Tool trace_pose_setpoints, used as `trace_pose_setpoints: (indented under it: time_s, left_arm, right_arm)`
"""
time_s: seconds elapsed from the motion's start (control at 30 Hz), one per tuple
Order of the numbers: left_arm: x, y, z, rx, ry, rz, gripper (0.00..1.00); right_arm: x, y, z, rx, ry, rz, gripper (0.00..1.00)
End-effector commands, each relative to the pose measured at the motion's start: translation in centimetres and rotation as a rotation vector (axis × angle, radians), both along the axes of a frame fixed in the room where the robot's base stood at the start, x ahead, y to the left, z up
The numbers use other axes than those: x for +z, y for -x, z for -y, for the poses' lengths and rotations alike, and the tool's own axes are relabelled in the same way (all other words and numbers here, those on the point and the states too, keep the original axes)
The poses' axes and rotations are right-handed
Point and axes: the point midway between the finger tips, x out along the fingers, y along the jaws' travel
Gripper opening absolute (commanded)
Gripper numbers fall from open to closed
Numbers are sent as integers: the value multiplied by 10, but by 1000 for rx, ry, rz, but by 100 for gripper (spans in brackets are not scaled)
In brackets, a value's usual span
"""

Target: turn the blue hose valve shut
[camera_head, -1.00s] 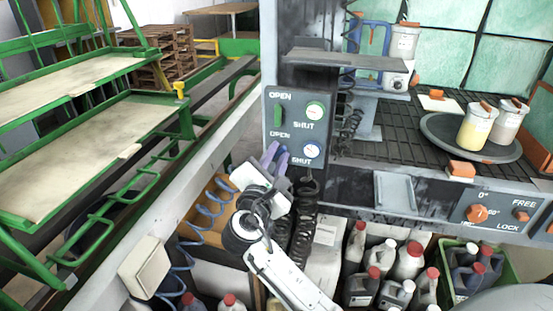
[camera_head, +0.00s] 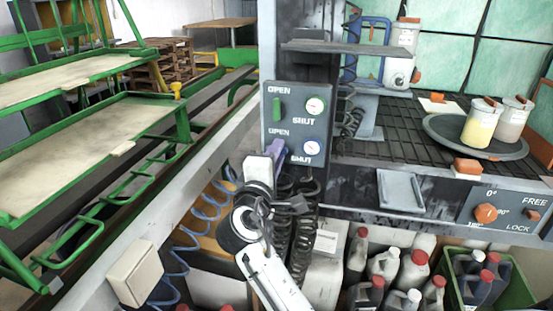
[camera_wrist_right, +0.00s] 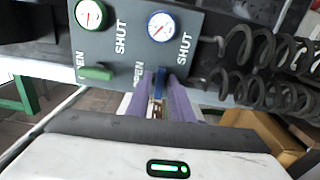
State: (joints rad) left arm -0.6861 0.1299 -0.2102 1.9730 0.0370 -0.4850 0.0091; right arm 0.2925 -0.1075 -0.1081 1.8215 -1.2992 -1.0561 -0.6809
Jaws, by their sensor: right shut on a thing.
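The grey valve panel (camera_head: 293,133) is on the machine's post, with OPEN and SHUT lettering. My right gripper (camera_head: 271,149) has its purple fingers at the lower OPEN label, left of the blue-rimmed gauge (camera_head: 312,147). In the right wrist view my right gripper (camera_wrist_right: 166,101) is shut on the blue hose valve (camera_wrist_right: 160,80), whose narrow blue handle shows between the fingers. In the head view the fingers cover this valve. I cannot clearly tell its angle. My left gripper is not in view.
The green valve handle (camera_head: 277,109) stands upright above, beside the red-marked gauge (camera_head: 315,105). Coiled black hoses (camera_wrist_right: 262,92) hang close to my right gripper. A metal shelf (camera_head: 345,47) juts out above the panel. Bottles (camera_head: 384,264) stand below the machine.

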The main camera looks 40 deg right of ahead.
Motion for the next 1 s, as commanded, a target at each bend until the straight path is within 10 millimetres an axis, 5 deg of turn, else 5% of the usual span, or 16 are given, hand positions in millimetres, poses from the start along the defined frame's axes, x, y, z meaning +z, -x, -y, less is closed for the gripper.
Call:
trace_pose_setpoints:
  time_s: [0.57,0.6,0.67,1.0]
  left_arm:
    - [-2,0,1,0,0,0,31]
    - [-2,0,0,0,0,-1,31]
    - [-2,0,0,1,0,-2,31]
    - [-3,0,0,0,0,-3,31]
  right_arm:
    - [-1,0,0,-2,-24,25,0]
    - [-1,0,0,-2,-24,25,22]
    - [-1,0,0,-2,-24,25,30]
    - [0,0,0,-1,-23,25,30]
